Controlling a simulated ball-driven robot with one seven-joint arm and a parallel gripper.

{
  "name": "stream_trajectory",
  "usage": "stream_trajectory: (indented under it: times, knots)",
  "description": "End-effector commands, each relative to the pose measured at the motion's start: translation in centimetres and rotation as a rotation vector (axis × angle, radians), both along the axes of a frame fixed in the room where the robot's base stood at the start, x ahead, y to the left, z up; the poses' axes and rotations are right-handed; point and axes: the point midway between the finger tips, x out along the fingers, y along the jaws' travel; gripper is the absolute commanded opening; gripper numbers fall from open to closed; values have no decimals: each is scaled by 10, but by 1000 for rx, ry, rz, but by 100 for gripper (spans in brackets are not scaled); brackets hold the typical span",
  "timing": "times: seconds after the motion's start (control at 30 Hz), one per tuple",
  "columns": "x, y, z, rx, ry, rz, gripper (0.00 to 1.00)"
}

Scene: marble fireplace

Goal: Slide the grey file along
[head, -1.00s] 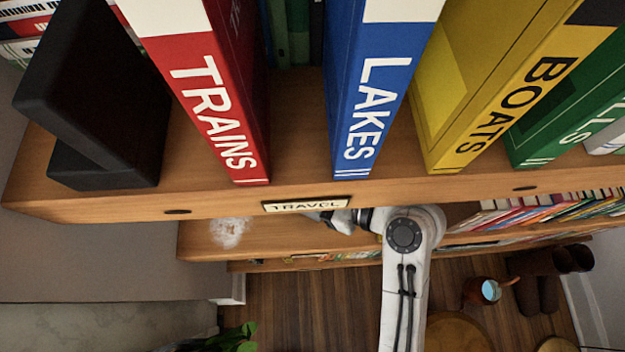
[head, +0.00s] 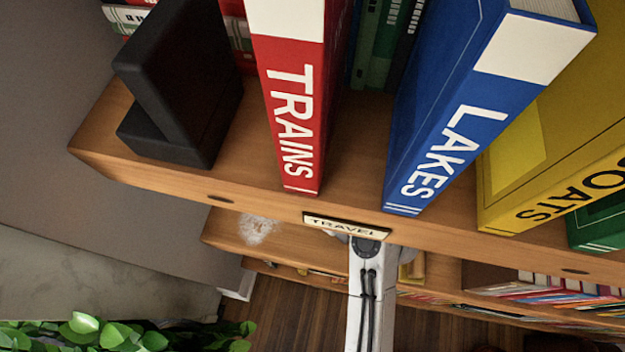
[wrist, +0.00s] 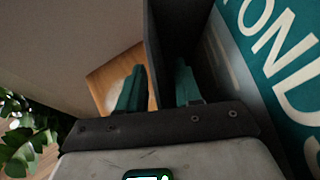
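I cannot pick out the grey file for certain. In the wrist view a dark grey upright panel (wrist: 180,30) stands ahead of my gripper (wrist: 158,90), its near edge running down between the two green fingertips. I cannot tell whether this panel is the file or a bookend. The fingers are apart, with a gap between them, and no clear grip on the panel shows. In the head view my gripper is hidden beneath the upper shelf (head: 250,192), behind the TRAVEL label (head: 347,226).
A teal book with white letters (wrist: 285,60) stands right of the panel. A black bookend (head: 180,85), red TRAINS (head: 291,110), blue LAKES (head: 450,120) and yellow BOATS (head: 545,165) stand on the upper shelf. A whitish patch (head: 257,228) marks the lower shelf. Leaves (head: 90,332) are lower left.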

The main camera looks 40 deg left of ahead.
Motion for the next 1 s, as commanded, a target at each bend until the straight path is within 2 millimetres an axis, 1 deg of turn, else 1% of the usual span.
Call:
stream_trajectory:
  times: [0.07, 0.43, 1.0]
  knots:
    - [0, 0, 0, 0, 0, 0, 34]
    - [0, 0, 0, 0, 0, 0, 0]
    - [0, -1, 1, 0, 0, 0, 0]
